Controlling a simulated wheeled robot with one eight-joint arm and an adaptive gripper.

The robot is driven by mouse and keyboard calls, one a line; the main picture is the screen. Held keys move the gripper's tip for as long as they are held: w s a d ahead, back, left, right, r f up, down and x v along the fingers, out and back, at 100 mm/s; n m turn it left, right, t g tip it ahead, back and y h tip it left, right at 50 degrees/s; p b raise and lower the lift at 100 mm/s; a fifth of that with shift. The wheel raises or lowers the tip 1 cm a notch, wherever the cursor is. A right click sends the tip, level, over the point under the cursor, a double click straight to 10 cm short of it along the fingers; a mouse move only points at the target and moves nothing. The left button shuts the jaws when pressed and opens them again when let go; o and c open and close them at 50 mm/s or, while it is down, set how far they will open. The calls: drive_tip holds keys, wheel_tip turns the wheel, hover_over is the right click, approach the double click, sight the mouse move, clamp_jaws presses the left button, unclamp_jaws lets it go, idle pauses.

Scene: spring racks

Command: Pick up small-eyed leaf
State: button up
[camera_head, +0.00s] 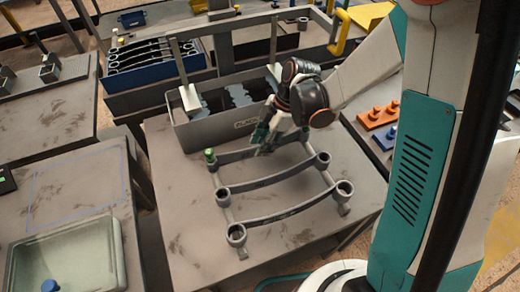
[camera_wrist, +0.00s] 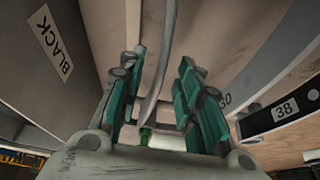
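Several curved grey leaves lie across a low rack on the table in the head view. The front leaf (camera_head: 288,208) and the middle leaf (camera_head: 270,180) have large round eyes at their ends. My gripper (camera_head: 262,140) is over the back leaf. In the wrist view my gripper (camera_wrist: 160,100) has its teal fingers apart, with a grey strip (camera_wrist: 155,82) running between them. I see no clear contact. I cannot tell which leaf is small-eyed.
A grey bin (camera_head: 210,128) labelled BLACK stands close behind the rack, its wall (camera_wrist: 35,75) near my gripper. A blue bin (camera_head: 155,75) holds dark leaves at back left. Orange and blue blocks (camera_head: 378,116) lie to the right. The table's front left is clear.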

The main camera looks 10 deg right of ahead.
drive_tip(key=shift+x, duration=0.95)
drive_tip(key=shift+r, duration=0.1)
clamp_jaws()
wheel_tip(320, 180, up, 19)
drive_tip(key=p, duration=0.5)
drive_tip(key=w+a+p, duration=0.2)
drive_tip(key=w, duration=0.7)
drive_tip(key=w+a+f+p, duration=0.1)
drive_tip(key=w+a+p, duration=0.1)
drive_tip(key=w, duration=0.8)
drive_tip(key=shift+w+a+p, duration=0.2)
drive_tip(key=shift+a+p, duration=0.2)
drive_tip(key=shift+a, duration=0.45)
drive_tip(key=shift+f, duration=0.1)
